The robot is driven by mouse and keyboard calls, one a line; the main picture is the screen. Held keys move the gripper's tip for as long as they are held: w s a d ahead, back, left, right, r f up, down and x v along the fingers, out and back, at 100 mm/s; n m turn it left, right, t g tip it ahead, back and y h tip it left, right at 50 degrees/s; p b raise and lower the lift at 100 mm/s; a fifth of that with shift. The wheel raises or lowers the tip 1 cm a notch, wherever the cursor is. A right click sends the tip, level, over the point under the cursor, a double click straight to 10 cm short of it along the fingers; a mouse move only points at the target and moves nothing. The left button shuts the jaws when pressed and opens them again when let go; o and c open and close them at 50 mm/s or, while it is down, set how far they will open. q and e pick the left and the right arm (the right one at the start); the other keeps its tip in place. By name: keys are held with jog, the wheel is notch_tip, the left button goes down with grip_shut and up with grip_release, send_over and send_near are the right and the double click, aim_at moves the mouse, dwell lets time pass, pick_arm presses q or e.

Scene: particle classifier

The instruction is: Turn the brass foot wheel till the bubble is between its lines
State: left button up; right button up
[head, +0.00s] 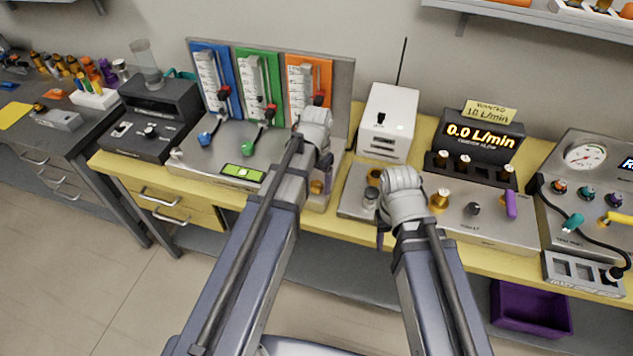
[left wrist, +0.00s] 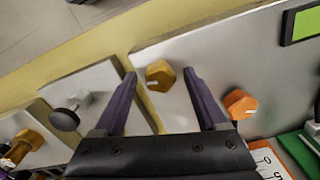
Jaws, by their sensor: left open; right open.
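The brass foot wheel (head: 317,187) is at the right front of the metal flowmeter plate, partly hidden by my left arm in the head view. In the left wrist view the wheel (left wrist: 159,77) has a pale mark and sits between the tips of my open left gripper (left wrist: 161,72), with a gap on each side. The green level vial (head: 243,173) is on the plate's front; its bubble is too small to place between the lines. Only part of the vial (left wrist: 302,22) shows in the left wrist view. My right gripper (head: 388,232) is open, mostly hidden by its wrist, over the neighbouring panel.
An orange knob (left wrist: 240,104) is close to my left gripper's right finger. Blue, green and orange flowmeters (head: 258,85) stand behind. A white box with an antenna (head: 387,118) and a flow display (head: 480,138) are to the right. Floor space lies in front of the yellow bench.

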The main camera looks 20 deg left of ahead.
aim_at(317, 185)
pick_arm(q)
notch_tip(317, 185, up, 8)
jog(key=p, duration=0.7)
jog(key=shift+f, duration=0.15)
jog(key=shift+f, duration=0.1)
jog(key=shift+s+d, duration=0.15)
jog(key=shift+s, duration=0.05)
jog(key=s+d+y, duration=0.1)
jog(key=s+d, duration=0.9)
jog(key=s, duration=0.3)
jog(key=shift+s, duration=0.25)
